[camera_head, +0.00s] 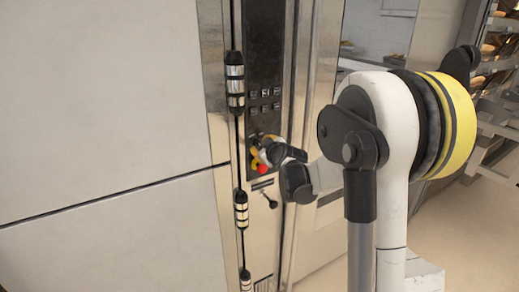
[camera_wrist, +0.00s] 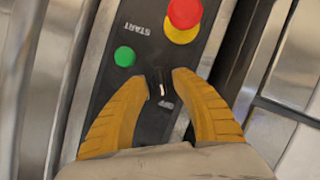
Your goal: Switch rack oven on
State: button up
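The rack oven's dark control panel (camera_head: 264,40) is on the narrow metal face at centre in the head view. In the wrist view the panel (camera_wrist: 150,55) carries a green button (camera_wrist: 125,56) with an upside-down START label and a red mushroom button (camera_wrist: 184,12) on a yellow base. A small dark switch (camera_wrist: 162,86) with a light mark sits between my fingertips. My gripper (camera_wrist: 160,80) has two orange fingers apart, one on each side of the switch. I cannot tell whether they touch it. In the head view my gripper (camera_head: 258,152) is at the panel's lower part, partly hidden by my wrist.
Large pale panels (camera_head: 100,90) fill the left. Black-and-metal hinges (camera_head: 235,80) run down beside the control panel. A small lever (camera_head: 270,199) sticks out below it. A rack with baked goods (camera_head: 497,45) stands at far right, with open floor (camera_head: 450,222) before it.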

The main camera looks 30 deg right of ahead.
jog(key=shift+w+f, duration=0.2)
jog(key=shift+w, duration=0.45)
grip_shut()
jog(key=shift+r, duration=0.1)
jog(key=shift+d+m+y+p, duration=0.1)
jog(key=shift+m+y+p, duration=0.25)
jog(key=shift+m+y, duration=0.5)
jog(key=m+y, duration=0.1)
jog(key=m, duration=0.1)
jog(key=shift+m+y, duration=0.25)
jog(key=shift+m, duration=0.1)
jog(key=m+y, duration=0.2)
jog(key=m, duration=0.1)
jog(key=shift+d+m, duration=0.1)
jog(key=shift+m, duration=0.2)
jog(key=shift+y, duration=0.3)
